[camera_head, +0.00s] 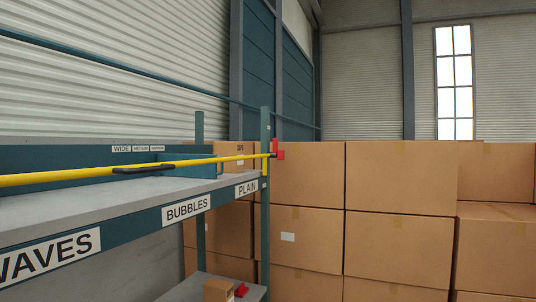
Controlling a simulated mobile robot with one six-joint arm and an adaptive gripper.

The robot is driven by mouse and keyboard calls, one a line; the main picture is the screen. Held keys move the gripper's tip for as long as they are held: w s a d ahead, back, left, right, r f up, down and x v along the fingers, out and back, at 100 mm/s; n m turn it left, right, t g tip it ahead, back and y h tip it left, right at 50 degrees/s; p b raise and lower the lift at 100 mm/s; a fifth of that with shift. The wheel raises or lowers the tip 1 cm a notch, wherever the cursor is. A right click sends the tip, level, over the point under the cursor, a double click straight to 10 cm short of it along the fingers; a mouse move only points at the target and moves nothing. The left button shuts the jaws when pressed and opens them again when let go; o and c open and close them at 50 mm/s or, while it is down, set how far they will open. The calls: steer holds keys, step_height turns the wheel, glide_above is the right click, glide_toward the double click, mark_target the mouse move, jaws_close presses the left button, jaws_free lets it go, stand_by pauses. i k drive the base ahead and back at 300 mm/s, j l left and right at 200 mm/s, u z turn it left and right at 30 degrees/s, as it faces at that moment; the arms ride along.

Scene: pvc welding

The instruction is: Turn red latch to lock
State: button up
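A red latch (278,150) sits at the far end of a yellow bar (70,175), by the right post of a shelf rack. It looks like a small upright red piece with a dark part beside it; its exact turn is too small to tell. The yellow bar runs across the front of the rack above the shelf and carries a black handle (143,169). My gripper is not in view, and nothing is seen touching the latch.
The rack's grey shelf (95,205) has front labels WAVES, BUBBLES and PLAIN. Stacked cardboard boxes (400,180) fill the space behind and right of the latch. A small box (217,290) and a red object (241,290) lie on a lower shelf.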

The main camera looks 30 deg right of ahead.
mark_target(280, 154)
steer(key=i+l+z, duration=0.3)
steer(key=i+l, duration=0.45)
steer(key=i+l+z, duration=0.3)
steer(key=i+l, duration=0.5)
